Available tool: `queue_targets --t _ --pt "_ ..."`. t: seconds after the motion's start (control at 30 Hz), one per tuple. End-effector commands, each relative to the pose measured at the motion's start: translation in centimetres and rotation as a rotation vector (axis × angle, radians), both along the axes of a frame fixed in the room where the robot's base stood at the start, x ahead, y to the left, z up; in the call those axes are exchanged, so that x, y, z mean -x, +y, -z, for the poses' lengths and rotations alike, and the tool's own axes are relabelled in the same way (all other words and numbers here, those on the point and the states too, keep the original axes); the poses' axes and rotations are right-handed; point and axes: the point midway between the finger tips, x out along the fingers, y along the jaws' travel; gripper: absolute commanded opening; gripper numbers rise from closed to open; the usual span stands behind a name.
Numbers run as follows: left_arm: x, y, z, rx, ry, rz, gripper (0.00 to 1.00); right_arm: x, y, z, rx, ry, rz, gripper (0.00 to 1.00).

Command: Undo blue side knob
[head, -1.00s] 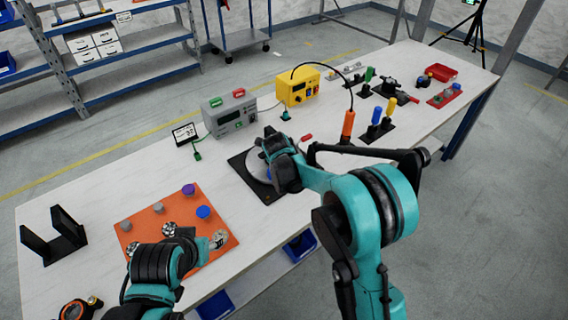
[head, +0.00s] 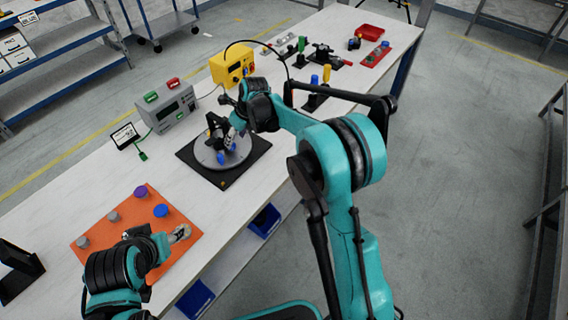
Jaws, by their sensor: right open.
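A round grey turntable (head: 207,158) sits on a black square base (head: 249,172) near the table's front edge. A small black fixture with blue parts stands on it; a blue knob (head: 220,157) shows low at its front. Another blue part shows just right of it, close to my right gripper. My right gripper (head: 233,110) is open over the turntable's far right side, partly hidden by its own wrist; I cannot tell whether it touches the fixture. My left gripper (head: 178,235) is low over the orange mat (head: 186,246), largely hidden by its arm.
The mat holds a purple-topped knob (head: 140,191), a blue-topped one (head: 160,210) and grey ones (head: 113,215). Behind the turntable stand a grey power box (head: 165,108) and a yellow box (head: 231,66). Blue and yellow handled tools (head: 320,88) stand to the right.

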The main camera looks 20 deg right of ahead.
Motion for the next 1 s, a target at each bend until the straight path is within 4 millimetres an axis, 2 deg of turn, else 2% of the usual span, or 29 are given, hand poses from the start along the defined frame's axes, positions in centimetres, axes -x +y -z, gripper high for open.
queue_targets --t 0.03,0.1,0.5,0.8,1.0 --pt "0.0 0.0 -0.8 0.0 0.0 0.0 0.48 0.3 -0.3 -1.4 0.0 0.0 0.001 0.48" --pt "0.0 0.0 -1.3 0.0 0.0 0.0 0.48 0.8 -0.7 -2.8 0.0 0.0 0.002 0.48" --pt "0.0 0.0 0.6 0.0 0.0 0.0 0.48 6.9 -3.8 -6.6 0.208 -0.187 -0.439 0.48" --pt "0.0 0.0 1.5 0.0 0.0 0.0 0.48 12.2 -6.0 -8.4 0.386 -0.307 -0.776 0.48" --pt "0.0 0.0 2.2 0.0 0.0 0.0 0.48 15.8 -7.4 -8.9 0.512 -0.373 -1.004 0.48"
